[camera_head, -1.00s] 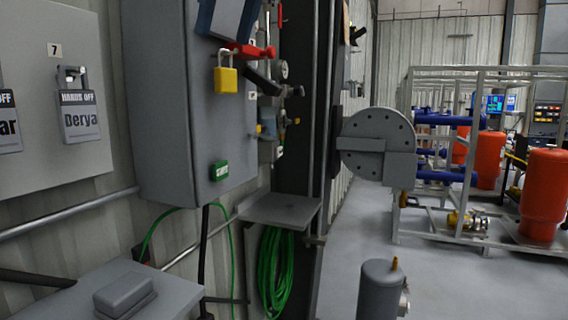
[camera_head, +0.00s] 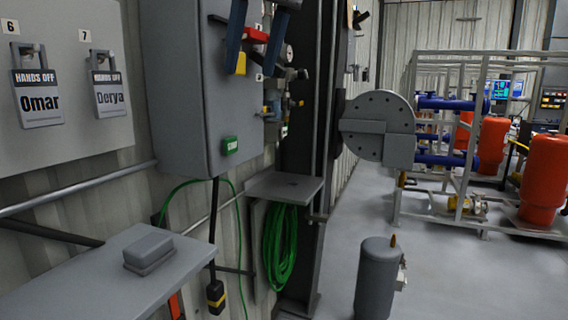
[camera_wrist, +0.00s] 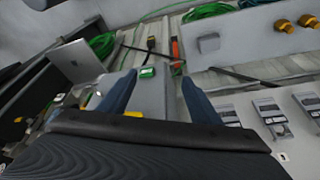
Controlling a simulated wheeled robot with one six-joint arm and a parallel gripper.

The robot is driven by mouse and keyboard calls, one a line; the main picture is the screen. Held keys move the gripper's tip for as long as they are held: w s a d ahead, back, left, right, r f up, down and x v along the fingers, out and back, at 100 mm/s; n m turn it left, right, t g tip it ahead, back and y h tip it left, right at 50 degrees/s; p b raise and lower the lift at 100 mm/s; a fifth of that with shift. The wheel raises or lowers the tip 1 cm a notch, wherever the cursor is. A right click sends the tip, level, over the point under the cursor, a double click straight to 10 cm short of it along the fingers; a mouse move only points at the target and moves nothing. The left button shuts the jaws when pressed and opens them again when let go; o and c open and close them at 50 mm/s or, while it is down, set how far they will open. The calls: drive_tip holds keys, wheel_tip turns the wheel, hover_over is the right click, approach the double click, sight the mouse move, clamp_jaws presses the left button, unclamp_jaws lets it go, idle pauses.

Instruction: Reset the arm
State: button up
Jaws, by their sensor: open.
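My gripper (camera_head: 252,52) is at the top of the head view, in front of the grey control box (camera_head: 182,95). Its two blue fingers are spread apart with nothing visible between them. A yellow padlock (camera_head: 241,64) and a red handle (camera_head: 250,35) on the box are partly hidden by the fingers. The wrist view shows my gripper (camera_wrist: 158,76) open, with the box's green label (camera_wrist: 147,72) seen between the fingertips. Most of my arm is outside the head view.
A lockout board (camera_head: 70,120) with tagged locks hangs at left. A grey shelf (camera_head: 120,275) juts out at lower left, a small ledge (camera_head: 285,187) above green hose (camera_head: 279,245). A grey cylinder (camera_head: 375,280) stands on the floor. Open floor (camera_head: 460,275) lies right, before a pipe skid.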

drive_tip(key=w+d+f+m+h, duration=0.15)
drive_tip(key=d+f, duration=0.35)
drive_tip(key=f, duration=0.5)
drive_tip(key=d+f+m+b, duration=0.15)
drive_tip(key=d+f, duration=0.25)
drive_tip(key=f, duration=0.7)
drive_tip(key=w+d+f+m+h, duration=0.15)
drive_tip(key=d+f, duration=0.35)
drive_tip(key=f, duration=0.5)
drive_tip(key=s+d+f+m, duration=0.1)
drive_tip(key=s+d+f, duration=0.2)
drive_tip(key=s+f, duration=0.2)
drive_tip(key=s+d+f+m+g, duration=0.1)
drive_tip(key=s+d+f, duration=0.3)
drive_tip(key=f, duration=0.5)
drive_tip(key=s+d+f+m, duration=0.2)
drive_tip(key=s+d+f, duration=0.2)
drive_tip(key=s+f, duration=0.3)
drive_tip(key=shift+s+b, duration=0.15)
drive_tip(key=shift+b, duration=0.15)
drive_tip(key=shift+d, duration=0.1)
